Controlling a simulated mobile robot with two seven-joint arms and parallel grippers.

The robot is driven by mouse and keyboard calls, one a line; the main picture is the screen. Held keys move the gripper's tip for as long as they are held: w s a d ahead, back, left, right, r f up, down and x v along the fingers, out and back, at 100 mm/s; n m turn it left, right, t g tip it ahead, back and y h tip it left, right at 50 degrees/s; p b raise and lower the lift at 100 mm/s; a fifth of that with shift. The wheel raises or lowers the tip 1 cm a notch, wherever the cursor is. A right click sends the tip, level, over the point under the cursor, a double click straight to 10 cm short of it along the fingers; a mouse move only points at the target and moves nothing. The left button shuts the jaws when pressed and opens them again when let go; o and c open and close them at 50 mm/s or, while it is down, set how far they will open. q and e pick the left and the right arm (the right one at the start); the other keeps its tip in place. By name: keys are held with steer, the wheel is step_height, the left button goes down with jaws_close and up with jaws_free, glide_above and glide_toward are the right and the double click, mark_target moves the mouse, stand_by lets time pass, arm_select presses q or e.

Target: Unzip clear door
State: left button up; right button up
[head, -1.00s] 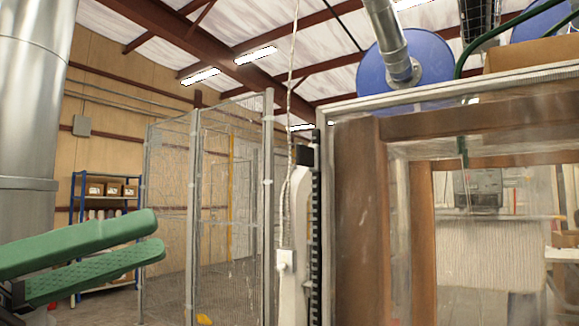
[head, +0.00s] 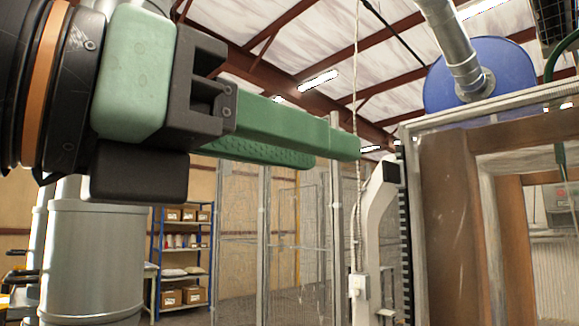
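The clear door (head: 450,210) is a see-through sheet in a grey frame at the right, with brown posts showing through it. A dark toothed strip (head: 405,245) runs upright along its left edge; I cannot make out a zip pull. My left gripper (head: 335,153) reaches in from the upper left with green fingers pointing right. Its fingertips show left of the door frame, apart from it as far as I can tell. The fingers overlap in view, but the textured inner face of the far one shows, so they look open and empty. My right gripper is out of view.
A white curved post (head: 381,220) with a hanging cord and small box (head: 357,285) stands just left of the door. Mesh fencing (head: 290,240), a blue shelf rack (head: 182,250) and a metal duct (head: 90,255) stand behind.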

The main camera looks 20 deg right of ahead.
mark_target(384, 169)
arm_select(q)
steer(key=p+x, duration=0.2)
steer(key=x, duration=0.7)
steer(key=shift+w+d+p, duration=0.1)
steer(key=shift+d+p, duration=0.3)
jaws_close()
stand_by(0.9)
